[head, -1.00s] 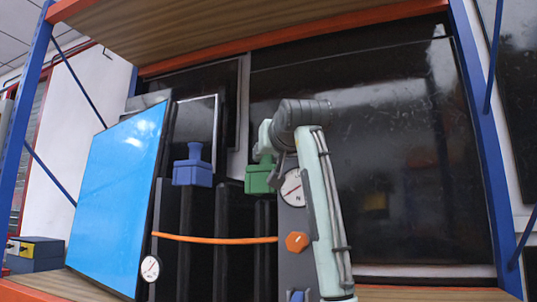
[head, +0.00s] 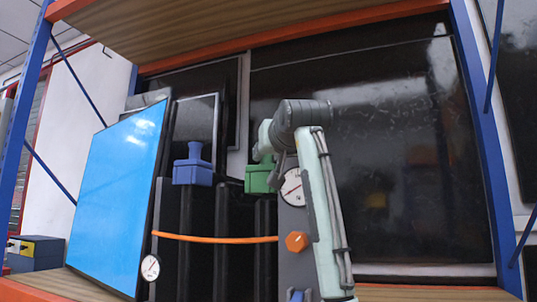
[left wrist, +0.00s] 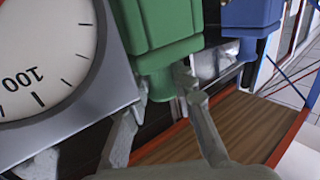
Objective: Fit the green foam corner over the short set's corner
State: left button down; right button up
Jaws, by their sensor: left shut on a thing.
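The green foam corner (head: 259,182) is at the top of the dark upright sets, right of centre in the head view. My left gripper (head: 270,158) is shut on it from above. In the left wrist view the fingers (left wrist: 158,95) are around the small green knob of the foam corner (left wrist: 165,30). A dark set (head: 265,240) stands below the green corner. I cannot tell whether the foam is seated on that set's corner or just above it. My right gripper is not in view.
A blue foam corner (head: 192,172) sits on a neighbouring dark set. An orange strap (head: 215,239) crosses the sets. A blue-screened set (head: 115,195) leans at left. A grey panel with a dial (head: 292,188) and orange knob (head: 296,241) is close to my arm.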

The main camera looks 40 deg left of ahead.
pick_arm(q)
jog(key=shift+f, duration=0.2)
jog(key=shift+f+b, duration=0.25)
jog(key=shift+b, duration=0.05)
jog(key=c, duration=1.2)
grip_release()
jog(key=shift+o, duration=0.2)
jog(key=shift+d+f, duration=0.1)
jog(key=v, duration=1.2)
